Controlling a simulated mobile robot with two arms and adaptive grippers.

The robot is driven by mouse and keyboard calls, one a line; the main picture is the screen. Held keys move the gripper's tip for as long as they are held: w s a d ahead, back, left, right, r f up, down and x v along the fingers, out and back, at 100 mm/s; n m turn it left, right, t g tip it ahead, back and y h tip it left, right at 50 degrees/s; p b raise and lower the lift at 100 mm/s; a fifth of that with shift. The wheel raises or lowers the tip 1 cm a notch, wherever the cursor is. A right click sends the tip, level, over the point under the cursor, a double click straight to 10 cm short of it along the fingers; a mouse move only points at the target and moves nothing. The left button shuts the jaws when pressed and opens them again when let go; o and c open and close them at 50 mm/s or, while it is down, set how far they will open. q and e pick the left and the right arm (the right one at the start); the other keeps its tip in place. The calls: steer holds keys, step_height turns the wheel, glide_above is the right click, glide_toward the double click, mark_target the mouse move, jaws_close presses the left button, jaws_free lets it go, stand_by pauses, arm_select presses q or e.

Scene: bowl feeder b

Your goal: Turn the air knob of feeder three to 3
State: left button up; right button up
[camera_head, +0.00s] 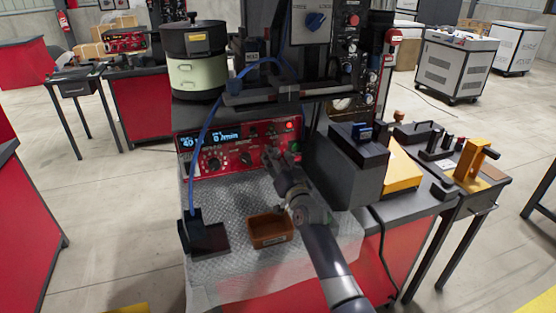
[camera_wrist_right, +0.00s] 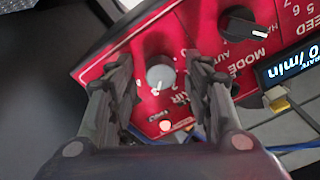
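The red feeder control panel (camera_head: 228,165) stands at the back of the workbench in the head view, with a lit display reading in /min. My right gripper (camera_head: 275,158) reaches its right end and covers the knob there. In the right wrist view the panel (camera_wrist_right: 190,25) is seen tilted. The grey round air knob (camera_wrist_right: 160,77), with part of the word AIR beside it, appears between the two fingers of my right gripper (camera_wrist_right: 159,72). The fingers are apart, with red panel showing on both sides of the knob. The knob's exact setting is too small to read. My left gripper is not in view.
A black mode knob (camera_wrist_right: 240,28) sits on the same panel. A brown bin (camera_head: 270,230) and a black stand (camera_head: 205,240) with a blue cable are on the bench. A dark box (camera_head: 345,170) stands close right of my right arm. The bowl feeder (camera_head: 195,75) rises behind.

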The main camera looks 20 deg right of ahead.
steer(key=shift+s, duration=0.1)
steer(key=s+f, duration=0.1)
steer(key=s, duration=1)
steer(key=shift+s+d, duration=0.2)
steer(key=shift+s, duration=0.2)
steer(key=shift+f, duration=0.1)
